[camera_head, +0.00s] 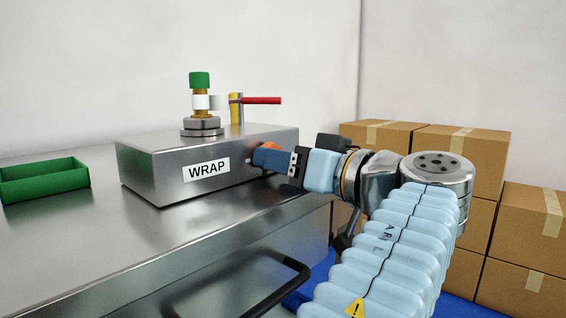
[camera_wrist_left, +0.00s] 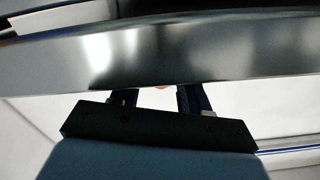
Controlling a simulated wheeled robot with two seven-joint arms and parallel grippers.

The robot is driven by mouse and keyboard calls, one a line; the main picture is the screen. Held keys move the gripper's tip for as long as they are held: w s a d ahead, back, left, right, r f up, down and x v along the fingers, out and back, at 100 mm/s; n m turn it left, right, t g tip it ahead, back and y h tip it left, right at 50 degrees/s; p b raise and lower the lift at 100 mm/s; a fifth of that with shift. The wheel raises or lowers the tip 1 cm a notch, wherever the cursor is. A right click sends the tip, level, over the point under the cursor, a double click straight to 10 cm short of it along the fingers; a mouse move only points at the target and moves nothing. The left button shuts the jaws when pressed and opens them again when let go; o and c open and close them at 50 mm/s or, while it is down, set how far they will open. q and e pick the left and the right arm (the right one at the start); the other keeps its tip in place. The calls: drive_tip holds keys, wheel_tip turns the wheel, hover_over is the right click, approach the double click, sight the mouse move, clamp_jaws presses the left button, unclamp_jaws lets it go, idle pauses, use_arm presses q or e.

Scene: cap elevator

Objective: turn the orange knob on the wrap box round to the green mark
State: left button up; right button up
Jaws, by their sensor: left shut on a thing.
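The wrap box (camera_head: 150,170) is a metal box with a "WRAP" label (camera_head: 206,169), standing on the steel table. The orange knob (camera_head: 268,148) is on its front face, right of the label, mostly hidden by my left gripper (camera_head: 272,157). My left gripper is shut on the knob. In the left wrist view a sliver of the orange knob (camera_wrist_left: 162,87) shows between the fingers (camera_wrist_left: 155,98), below the metal face of the box (camera_wrist_left: 150,55). I cannot see the green mark or which way the knob points. My right gripper is not in view.
A green-capped valve (camera_head: 200,90) and a red lever (camera_head: 262,100) stand on top of the box. A green tray (camera_head: 45,193) lies on the table at the left. Cardboard boxes (camera_head: 450,150) are stacked behind my left arm. A dark handle (camera_head: 290,268) runs along the table's front.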

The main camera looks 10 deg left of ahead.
use_arm(q)
drive_tip(key=shift+f+m, duration=0.1)
drive_tip(key=shift+m, duration=0.2)
drive_tip(key=o, duration=1)
drive_tip(key=p+v, duration=0.1)
drive_tip(key=v, duration=1.3)
drive_tip(key=shift+p, duration=0.35)
